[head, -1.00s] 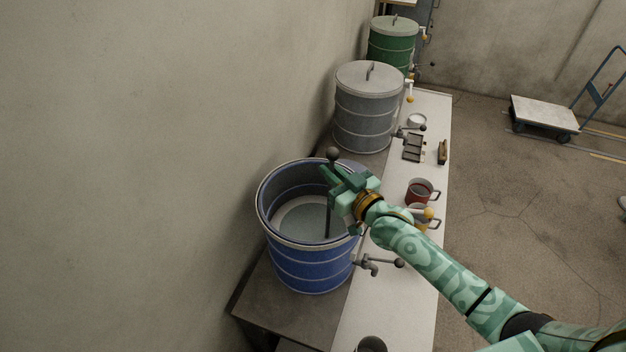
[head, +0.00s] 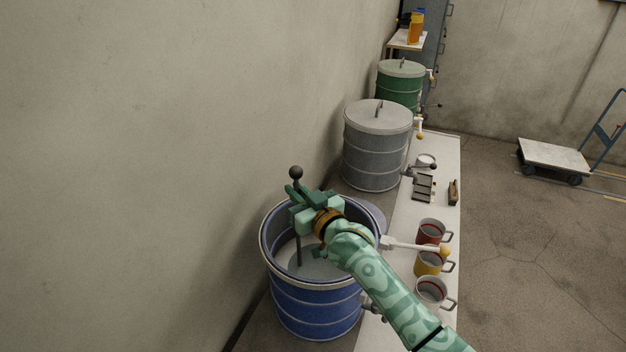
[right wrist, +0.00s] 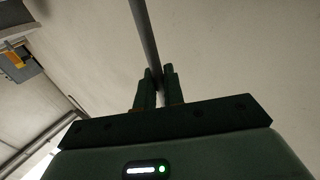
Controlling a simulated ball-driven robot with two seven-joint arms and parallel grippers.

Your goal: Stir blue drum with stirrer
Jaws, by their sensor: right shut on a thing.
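The open blue drum (head: 318,312) stands at the near end of the bench by the wall, with pale liquid (head: 318,262) inside. My right gripper (head: 297,196) is over the drum's opening, shut on the stirrer (head: 296,173). The stirrer is a dark rod with a ball on top. Its rod goes down into the left part of the drum, and its lower end is hidden in the liquid. In the right wrist view, the rod (right wrist: 144,35) passes between the fingertips of the right gripper (right wrist: 158,85). My left gripper is not in view.
A lidded grey drum (head: 375,150) and a green drum (head: 400,85) stand farther back. Several mugs (head: 429,264) stand right of the blue drum, near a pale rod with a yellow knob (head: 444,250). The wall is close on the left. A cart (head: 553,157) stands on the floor.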

